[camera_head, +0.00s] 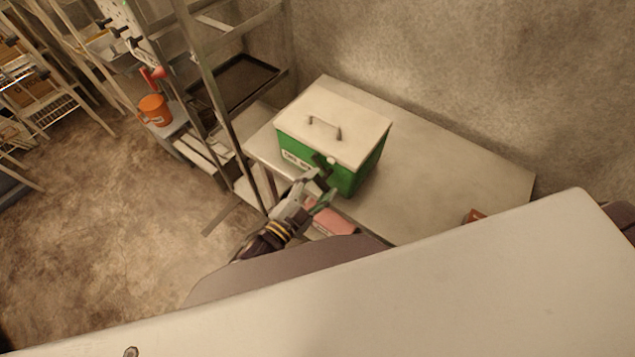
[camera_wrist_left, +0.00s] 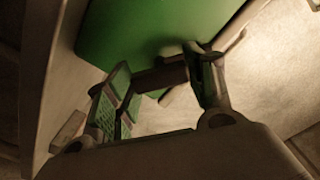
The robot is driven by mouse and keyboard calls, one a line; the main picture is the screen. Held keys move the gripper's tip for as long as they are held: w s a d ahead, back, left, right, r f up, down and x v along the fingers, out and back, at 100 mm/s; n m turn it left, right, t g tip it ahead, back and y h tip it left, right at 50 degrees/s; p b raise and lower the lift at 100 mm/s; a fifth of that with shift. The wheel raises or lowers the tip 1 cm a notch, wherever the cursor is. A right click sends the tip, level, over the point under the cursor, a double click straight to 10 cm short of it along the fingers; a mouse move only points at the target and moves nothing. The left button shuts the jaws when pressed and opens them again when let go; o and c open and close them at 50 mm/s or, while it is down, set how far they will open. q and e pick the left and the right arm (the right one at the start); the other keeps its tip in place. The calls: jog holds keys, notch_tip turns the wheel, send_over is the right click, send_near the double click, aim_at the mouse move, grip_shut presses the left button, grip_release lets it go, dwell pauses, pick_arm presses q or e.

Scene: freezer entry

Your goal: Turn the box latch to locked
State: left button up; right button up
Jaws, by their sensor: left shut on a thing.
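The green box (camera_head: 305,152) stands on the pale table, with its white lid (camera_head: 340,115) on and a handle on top. The box also shows large in the left wrist view (camera_wrist_left: 150,28). My left gripper (camera_head: 321,186) is at the front face of the box, near its right corner. It is shut on the dark latch (camera_wrist_left: 160,77), which lies between its fingers (camera_wrist_left: 158,92) in the left wrist view. The gripper hides much of the latch in the head view, so its exact angle is hard to tell. My right gripper is not in view.
The table (camera_head: 450,180) is clear right of the box, apart from a small brown thing (camera_head: 473,215). A pink thing (camera_head: 330,217) lies by the gripper. A metal rack (camera_head: 235,80) stands left, with an orange bucket (camera_head: 154,110) beyond it. A wall (camera_head: 440,60) is behind.

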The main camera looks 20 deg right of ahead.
pick_arm(q)
jog(key=m, duration=0.5)
jog(key=shift+m, duration=0.3)
jog(key=m, duration=0.4)
jog(key=shift+m, duration=0.4)
jog(key=o, duration=1)
jog(key=shift+o, duration=0.2)
jog(key=shift+s+a, duration=0.1)
jog(key=v, duration=1.1)
jog(key=shift+s+a, duration=0.25)
dwell(0.6)
